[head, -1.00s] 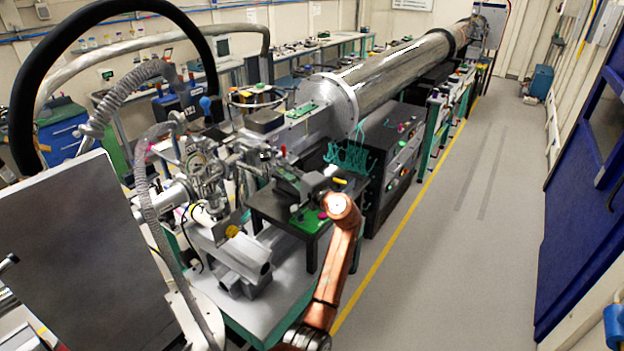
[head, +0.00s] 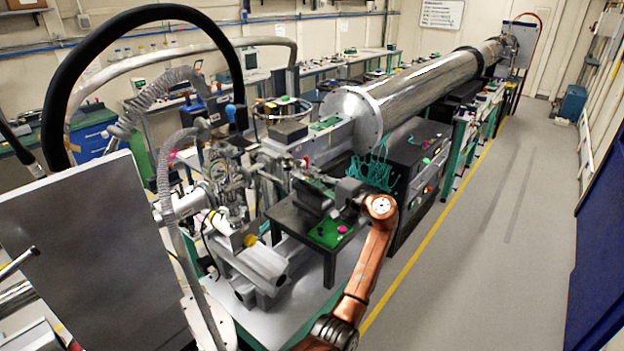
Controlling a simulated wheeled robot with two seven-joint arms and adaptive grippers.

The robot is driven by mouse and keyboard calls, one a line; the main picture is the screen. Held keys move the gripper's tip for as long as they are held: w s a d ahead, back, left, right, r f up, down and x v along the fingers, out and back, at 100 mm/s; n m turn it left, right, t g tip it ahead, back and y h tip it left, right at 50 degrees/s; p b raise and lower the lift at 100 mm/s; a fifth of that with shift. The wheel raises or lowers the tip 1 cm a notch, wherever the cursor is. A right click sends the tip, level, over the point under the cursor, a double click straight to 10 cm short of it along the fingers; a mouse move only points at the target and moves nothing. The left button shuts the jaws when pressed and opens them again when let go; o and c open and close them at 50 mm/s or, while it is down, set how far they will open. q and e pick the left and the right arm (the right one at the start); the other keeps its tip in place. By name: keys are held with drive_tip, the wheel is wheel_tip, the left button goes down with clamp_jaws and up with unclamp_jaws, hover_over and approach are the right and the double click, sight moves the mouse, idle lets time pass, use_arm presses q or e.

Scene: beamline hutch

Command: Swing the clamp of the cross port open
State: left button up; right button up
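A metal vacuum cross with several flanged ports (head: 224,180) stands left of centre in the head view, among pipes and fittings. Its clamp is too small and cluttered to make out, so I cannot tell whether it is open or shut.
A green board (head: 329,235) lies on the stand near my gripper. A grey corrugated hose (head: 163,180) and a large black hose (head: 62,85) arch at left, beside a grey panel (head: 95,255). A long steel tube (head: 420,85) runs back. The right-hand floor (head: 480,260) is clear.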

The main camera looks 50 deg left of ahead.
use_arm(q)
drive_tip(key=o, duration=0.3)
drive_tip(key=shift+s+a, duration=0.1)
drive_tip(key=shift+a, duration=0.05)
drive_tip(key=shift+o, duration=0.7)
drive_tip(key=w+d, duration=0.1)
drive_tip(key=d, duration=1.1)
drive_tip(key=shift+d, duration=0.15)
drive_tip(key=shift+w, duration=0.1)
